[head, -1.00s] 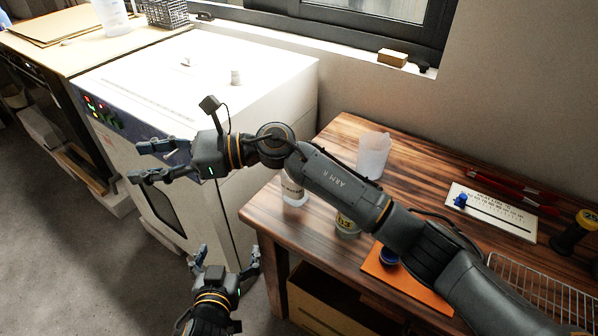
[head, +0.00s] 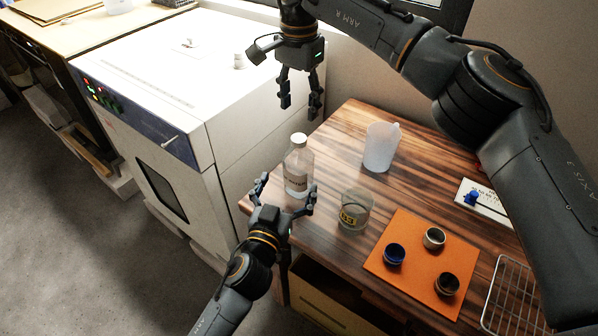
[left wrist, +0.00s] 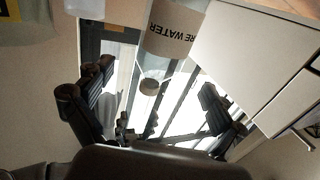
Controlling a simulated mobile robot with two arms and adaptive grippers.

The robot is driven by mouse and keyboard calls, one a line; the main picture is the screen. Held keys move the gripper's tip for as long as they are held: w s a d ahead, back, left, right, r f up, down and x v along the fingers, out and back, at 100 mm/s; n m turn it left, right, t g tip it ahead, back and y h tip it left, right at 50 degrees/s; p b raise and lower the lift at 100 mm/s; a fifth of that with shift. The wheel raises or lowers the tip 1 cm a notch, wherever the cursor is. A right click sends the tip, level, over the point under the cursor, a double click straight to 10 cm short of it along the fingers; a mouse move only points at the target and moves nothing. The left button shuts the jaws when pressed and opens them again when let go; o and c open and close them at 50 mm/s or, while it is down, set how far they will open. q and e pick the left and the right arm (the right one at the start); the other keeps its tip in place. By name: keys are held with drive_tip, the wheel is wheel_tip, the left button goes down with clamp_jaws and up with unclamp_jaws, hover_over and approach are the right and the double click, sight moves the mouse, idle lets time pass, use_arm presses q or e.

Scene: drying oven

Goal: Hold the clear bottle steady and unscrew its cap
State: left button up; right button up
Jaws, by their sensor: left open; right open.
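The clear bottle (head: 298,168) with a white cap (head: 299,139) and a paper label stands upright at the left edge of the wooden table. In the left wrist view the bottle (left wrist: 178,30) appears upside down, its label partly reading "RE WATER". My left gripper (head: 286,187) is open, low at the table edge, its fingers spread in front of the bottle and to either side; I cannot tell whether they touch it. My right gripper (head: 299,108) is open and empty, pointing down above and behind the cap, apart from it.
A glass beaker (head: 356,208) and a white plastic jug (head: 380,147) stand right of the bottle. An orange mat (head: 404,283) holds three small cups. A wire rack (head: 515,300) lies at lower right. The white drying oven (head: 190,75) is at left.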

sight(299, 160)
use_arm(q)
drive_tip(key=x, duration=0.8)
